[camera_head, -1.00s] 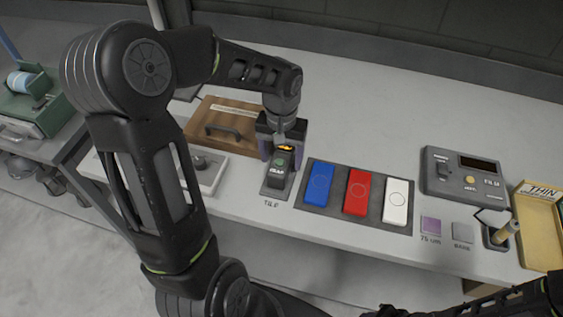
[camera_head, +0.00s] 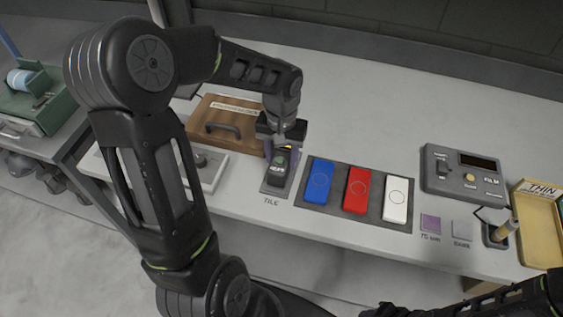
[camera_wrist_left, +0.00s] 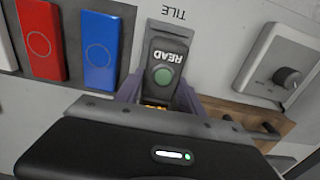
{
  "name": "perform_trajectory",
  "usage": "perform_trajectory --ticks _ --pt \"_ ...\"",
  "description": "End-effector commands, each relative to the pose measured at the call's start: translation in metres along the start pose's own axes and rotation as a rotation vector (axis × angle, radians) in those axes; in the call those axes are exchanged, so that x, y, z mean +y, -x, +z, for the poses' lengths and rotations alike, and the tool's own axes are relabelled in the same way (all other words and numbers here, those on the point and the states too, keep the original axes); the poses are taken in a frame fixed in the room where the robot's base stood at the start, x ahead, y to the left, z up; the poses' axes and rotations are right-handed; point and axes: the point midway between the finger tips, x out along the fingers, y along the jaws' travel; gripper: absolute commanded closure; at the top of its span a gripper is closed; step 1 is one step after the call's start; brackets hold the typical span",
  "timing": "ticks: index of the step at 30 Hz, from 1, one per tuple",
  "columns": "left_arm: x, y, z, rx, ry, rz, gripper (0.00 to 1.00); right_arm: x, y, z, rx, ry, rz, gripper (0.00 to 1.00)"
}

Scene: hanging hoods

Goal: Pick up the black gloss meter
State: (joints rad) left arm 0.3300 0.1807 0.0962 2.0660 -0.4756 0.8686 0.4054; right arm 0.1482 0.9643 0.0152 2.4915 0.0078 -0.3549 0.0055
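The black gloss meter (camera_head: 280,168), with a green round button and a READ label, stands on the grey TILE plate (camera_head: 270,190). It also shows in the left wrist view (camera_wrist_left: 163,62). My left gripper (camera_head: 281,149) is above and around the meter's far end, with one finger along each side. Its fingers (camera_wrist_left: 158,96) appear closed against the meter's sides. The meter appears to rest on the plate; I cannot see a gap beneath it. My right gripper is not clearly in view; only part of a dark arm shows at the bottom right.
Blue (camera_head: 319,181), red (camera_head: 357,190) and white (camera_head: 397,199) blocks lie in a grey tray right of the meter. A wooden board with a handle (camera_head: 222,130) and a white knob box (camera_head: 213,174) are left. A FILM gauge (camera_head: 462,174) stands right. The bench behind is clear.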

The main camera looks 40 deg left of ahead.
Motion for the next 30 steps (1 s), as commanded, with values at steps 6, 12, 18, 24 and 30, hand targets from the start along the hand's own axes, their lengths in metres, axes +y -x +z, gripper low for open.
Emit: perform_trajectory --ticks 6,12,18,24,30 --pt "0.0 0.0 0.0 0.0 0.0 0.0 0.73 0.0 0.0 -0.0001 0.0 0.0 0.0 0.64" --pt "0.0 0.0 0.0 0.0 0.0 0.0 0.9 0.0 0.0 -0.0001 0.0 0.0 0.0 0.64" --pt "0.0 0.0 0.0 0.0 0.0 0.0 1.0 0.0 0.0 -0.0001 0.0 0.0 0.0 0.64" --pt "0.0 0.0 0.0 0.0 0.0 0.0 1.0 0.0 0.0 0.0 0.0 0.0 0.0 0.64" --pt "0.0001 0.0007 -0.0005 0.001 0.0 0.0 1.0 -0.0001 0.0001 0.0 0.0 0.0 0.0 0.64"
